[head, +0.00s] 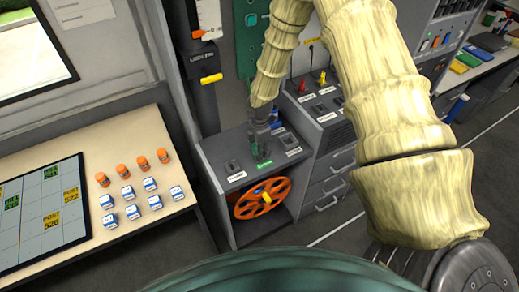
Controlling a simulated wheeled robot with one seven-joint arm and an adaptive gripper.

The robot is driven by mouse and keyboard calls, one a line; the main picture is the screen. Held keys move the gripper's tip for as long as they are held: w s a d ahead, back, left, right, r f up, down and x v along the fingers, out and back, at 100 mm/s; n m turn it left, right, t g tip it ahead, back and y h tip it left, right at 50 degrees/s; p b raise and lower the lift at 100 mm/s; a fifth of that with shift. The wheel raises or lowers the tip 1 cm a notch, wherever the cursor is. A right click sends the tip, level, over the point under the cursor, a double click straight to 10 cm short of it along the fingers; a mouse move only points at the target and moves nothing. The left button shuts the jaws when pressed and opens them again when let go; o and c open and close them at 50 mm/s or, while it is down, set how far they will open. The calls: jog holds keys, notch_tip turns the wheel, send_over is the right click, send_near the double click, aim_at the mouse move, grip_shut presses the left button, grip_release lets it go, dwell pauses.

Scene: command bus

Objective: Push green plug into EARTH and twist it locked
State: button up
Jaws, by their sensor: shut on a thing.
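My gripper (262,137) points down over the top of a low grey cabinet (218,155) in the head view. It is shut on the green plug (262,157), which stands roughly upright between its fingers. The plug's lower end is at or just above the cabinet top, near a small green label (263,190) too small to read. Whether the plug sits in a socket cannot be told. The socket under it is hidden.
An orange reel (262,199) sits in the cabinet front. Dark sockets flank the plug on the left (233,167) and right (290,142). A taller console (322,125) with red and yellow plugs stands to the right. A table (85,150) with orange and blue-white pieces is at left.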

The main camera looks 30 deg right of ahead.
jog(key=shift+f, duration=0.1)
jog(key=m, duration=0.4)
dwell(0.4)
jog(key=shift+m, duration=2)
jog(key=shift+m, duration=1)
jog(key=o, duration=1.1)
